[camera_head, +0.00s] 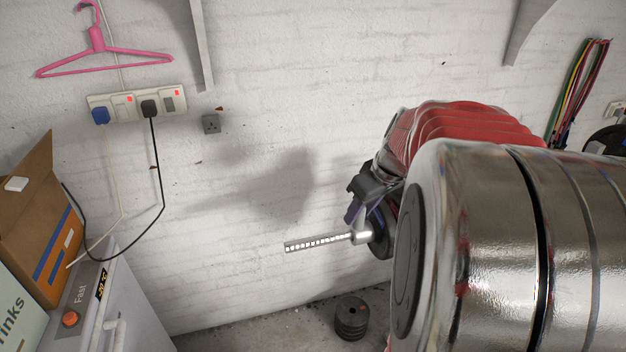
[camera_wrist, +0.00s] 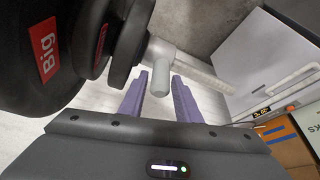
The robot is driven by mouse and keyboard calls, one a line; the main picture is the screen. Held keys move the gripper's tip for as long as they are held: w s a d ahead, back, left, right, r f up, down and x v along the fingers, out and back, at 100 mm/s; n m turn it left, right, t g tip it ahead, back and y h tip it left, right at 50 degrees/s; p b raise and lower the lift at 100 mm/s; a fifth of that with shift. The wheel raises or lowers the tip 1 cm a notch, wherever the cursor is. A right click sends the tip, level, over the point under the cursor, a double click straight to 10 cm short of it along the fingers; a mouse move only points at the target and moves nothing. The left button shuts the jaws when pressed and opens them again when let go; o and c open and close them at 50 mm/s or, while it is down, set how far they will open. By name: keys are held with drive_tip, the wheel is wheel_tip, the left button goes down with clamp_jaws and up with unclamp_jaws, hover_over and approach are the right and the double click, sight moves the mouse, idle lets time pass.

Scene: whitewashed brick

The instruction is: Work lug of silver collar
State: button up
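The silver collar (camera_head: 362,237) sits on a silver threaded bar (camera_head: 313,242), against black weight plates (camera_head: 381,228). In the wrist view the collar (camera_wrist: 160,49) is at upper middle, and its lug (camera_wrist: 160,80) is a short rounded peg pointing towards my gripper. My gripper (camera_head: 354,208) is just above the collar in the head view. In the wrist view its two purple fingers (camera_wrist: 162,82) are apart, one on each side of the lug, with gaps visible. I cannot tell how deep the lug lies between them. My arm hides part of the plates in the head view.
Large black plates (camera_wrist: 40,60) fill the wrist view's upper left. A white appliance (camera_head: 125,310) and boxes (camera_head: 40,225) stand at left. Loose round weights (camera_head: 351,318) lie on the floor near the brick wall. Sockets (camera_head: 137,104) and a pink hanger (camera_head: 100,55) are on the wall.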

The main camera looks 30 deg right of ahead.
drive_tip(key=shift+w+f, duration=0.25)
drive_tip(key=shift+f, duration=0.4)
drive_tip(key=shift+c, duration=0.2)
clamp_jaws()
